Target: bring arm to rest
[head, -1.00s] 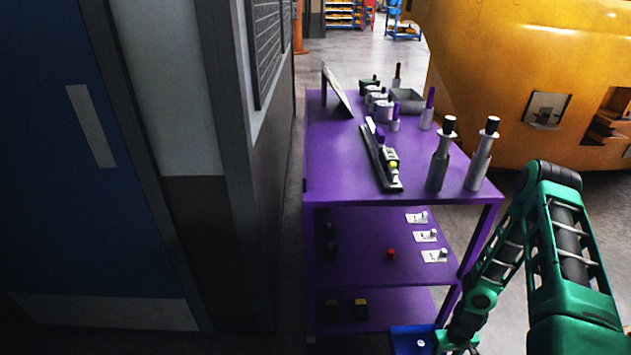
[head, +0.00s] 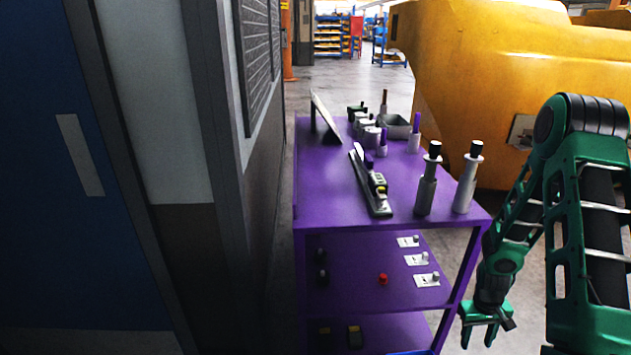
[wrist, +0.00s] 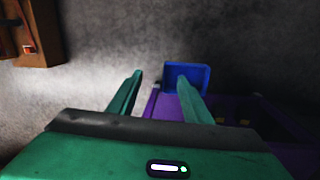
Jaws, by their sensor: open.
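My gripper (head: 481,332) hangs at the lower right of the head view, to the right of the purple shelf cart (head: 325,225). Its fingers point down, apart and empty. In the wrist view my gripper (wrist: 160,90) shows two green fingers spread apart with nothing between them. My green arm is bent, with its elbow high at the right of the head view. In the wrist view a blue tray (wrist: 187,73) lies beyond the fingers, partly behind the right finger.
The cart's top holds two grey cylinders with black tops (head: 426,185), a long caliper-like tool (head: 371,185) and several small parts. A large yellow casting (head: 480,90) stands behind. A wall and blue door (head: 50,230) fill the left. Grey floor is free between cart and casting.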

